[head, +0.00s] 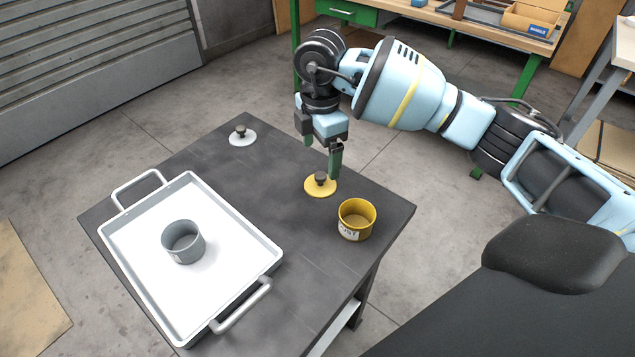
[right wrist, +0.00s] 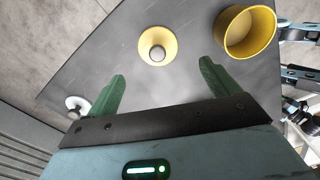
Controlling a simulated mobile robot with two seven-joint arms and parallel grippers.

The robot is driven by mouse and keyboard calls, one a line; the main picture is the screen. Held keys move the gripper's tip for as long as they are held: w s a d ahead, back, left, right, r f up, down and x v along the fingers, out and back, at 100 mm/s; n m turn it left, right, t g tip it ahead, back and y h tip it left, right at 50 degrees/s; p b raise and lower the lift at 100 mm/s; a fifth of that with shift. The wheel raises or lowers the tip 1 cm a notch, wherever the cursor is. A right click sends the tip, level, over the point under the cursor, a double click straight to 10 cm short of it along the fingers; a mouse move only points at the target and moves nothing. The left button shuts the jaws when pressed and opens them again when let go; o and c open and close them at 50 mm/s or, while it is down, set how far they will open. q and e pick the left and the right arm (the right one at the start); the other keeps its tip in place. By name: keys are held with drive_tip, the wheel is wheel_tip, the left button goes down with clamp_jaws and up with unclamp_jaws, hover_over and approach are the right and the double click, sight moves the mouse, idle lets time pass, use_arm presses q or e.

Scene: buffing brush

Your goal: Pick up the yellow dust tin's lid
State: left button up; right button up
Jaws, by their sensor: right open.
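The yellow lid (head: 320,187) with a dark knob lies flat on the dark table, behind and left of the open yellow dust tin (head: 357,219). My right gripper (head: 322,160) is above the lid, open and empty, with its green fingers pointing down. In the right wrist view the lid (right wrist: 157,46) lies beyond the fingertips, roughly between their lines, and the tin (right wrist: 246,32) is to its right. The right wrist view shows both fingers of the right gripper (right wrist: 163,78) apart with nothing between them. My left gripper is not in view.
A white tray (head: 225,296) with handles holds a grey tin (head: 183,242) on the table's left. A white lid (head: 242,136) with a dark knob lies at the table's back. The dark table (head: 293,243) is clear between tray and yellow tin.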

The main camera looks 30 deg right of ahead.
sight(320, 175)
drive_tip(key=shift+w+d+f, duration=0.1)
drive_tip(key=shift+f, duration=1.85)
drive_tip(key=shift+w+d+f, duration=0.1)
drive_tip(key=shift+f, duration=1.85)
drive_tip(key=c, duration=1)
wheel_tip(320, 175, up, 9)
drive_tip(key=shift+r, duration=0.2)
drive_tip(key=shift+c, duration=0.2)
drive_tip(key=shift+r, duration=0.35)
drive_tip(key=shift+s, duration=0.1)
